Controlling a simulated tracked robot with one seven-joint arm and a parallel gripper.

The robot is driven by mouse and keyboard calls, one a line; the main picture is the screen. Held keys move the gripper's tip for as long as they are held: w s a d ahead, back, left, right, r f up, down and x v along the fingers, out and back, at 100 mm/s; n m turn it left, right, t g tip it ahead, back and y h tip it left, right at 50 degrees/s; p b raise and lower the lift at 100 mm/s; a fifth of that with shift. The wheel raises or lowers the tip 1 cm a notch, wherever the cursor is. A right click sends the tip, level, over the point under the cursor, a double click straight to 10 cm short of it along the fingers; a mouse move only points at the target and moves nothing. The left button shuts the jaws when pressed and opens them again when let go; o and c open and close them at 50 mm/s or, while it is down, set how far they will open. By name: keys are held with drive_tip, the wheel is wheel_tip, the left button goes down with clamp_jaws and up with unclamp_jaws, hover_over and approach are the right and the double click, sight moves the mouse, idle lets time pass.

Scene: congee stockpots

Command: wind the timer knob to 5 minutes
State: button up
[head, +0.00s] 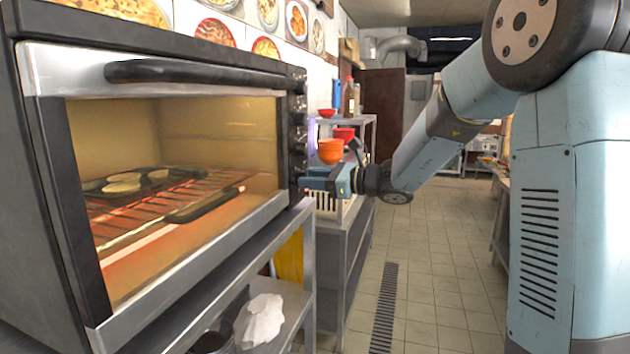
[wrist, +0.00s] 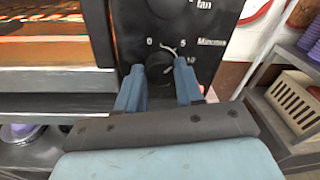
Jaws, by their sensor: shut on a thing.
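The timer knob (wrist: 159,69) is a dark round knob on the black control panel (wrist: 215,20) of the oven. In the wrist view it sits between my two blue fingers, and my gripper (wrist: 159,88) is shut on it. The printed marks 0, 5 and 10 and the word Minutes show around the knob. I cannot tell which mark the knob points to. In the head view my gripper (head: 306,184) meets the lower end of the panel at the oven's right edge, and the timer knob is hidden there.
The oven (head: 130,75) has a glowing rack and a dark pan with pale round food inside. Orange bowls (head: 331,152) stand on a shelf behind my gripper. A cream slotted crate (wrist: 296,100) is at the right. The tiled floor (head: 440,260) is clear.

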drive_tip(key=shift+s+a, duration=0.15)
drive_tip(key=shift+a, duration=0.1)
drive_tip(key=o, duration=0.7)
drive_tip(key=shift+f, duration=0.1)
drive_tip(key=o, duration=0.3)
drive_tip(key=shift+d, duration=0.1)
drive_tip(key=shift+o, duration=0.2)
drive_tip(key=f+v, duration=0.1)
drive_tip(key=v, duration=1.2)
drive_tip(key=shift+d+r, duration=0.35)
drive_tip(key=shift+r, duration=0.2)
